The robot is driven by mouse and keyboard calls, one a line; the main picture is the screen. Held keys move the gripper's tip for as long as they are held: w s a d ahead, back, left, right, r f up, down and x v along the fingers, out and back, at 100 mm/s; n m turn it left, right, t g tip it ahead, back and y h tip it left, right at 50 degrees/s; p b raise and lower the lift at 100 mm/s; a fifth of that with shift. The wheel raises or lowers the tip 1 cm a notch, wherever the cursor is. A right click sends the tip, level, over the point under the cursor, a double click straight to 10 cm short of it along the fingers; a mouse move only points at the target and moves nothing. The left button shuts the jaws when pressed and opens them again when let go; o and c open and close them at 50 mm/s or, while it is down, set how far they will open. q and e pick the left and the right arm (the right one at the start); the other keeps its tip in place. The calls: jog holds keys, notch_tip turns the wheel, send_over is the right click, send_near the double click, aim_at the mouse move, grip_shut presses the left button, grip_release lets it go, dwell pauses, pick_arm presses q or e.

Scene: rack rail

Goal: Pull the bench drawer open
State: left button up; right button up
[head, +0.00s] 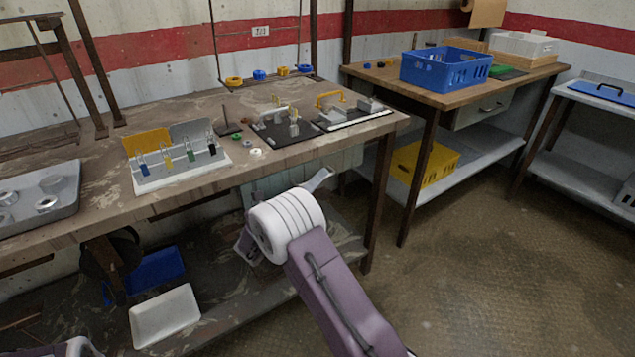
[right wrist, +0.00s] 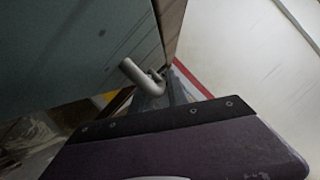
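The bench drawer has a grey-green front (head: 345,160) under the right part of the near workbench (head: 75,215); my right arm covers part of it. In the right wrist view the drawer front (right wrist: 70,45) fills the upper left, and its grey bar handle (right wrist: 136,73) sticks out from it. My right gripper (head: 319,179) is close to the drawer front, partly hidden behind my white wrist joint. In the right wrist view its fingers (right wrist: 165,92) are at the handle's end; whether they grip it is unclear. My left gripper is out of view.
Clamps, a small rack with coloured handles (head: 180,165) and a grey tray (head: 45,200) stand on the bench top. A white bin (head: 165,315) and a blue bin (head: 155,270) are on its lower shelf. Another bench (head: 390,85) with its own drawer stands right. The floor at right is clear.

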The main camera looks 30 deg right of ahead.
jog(key=shift+c, duration=0.3)
grip_shut()
dwell(1.1)
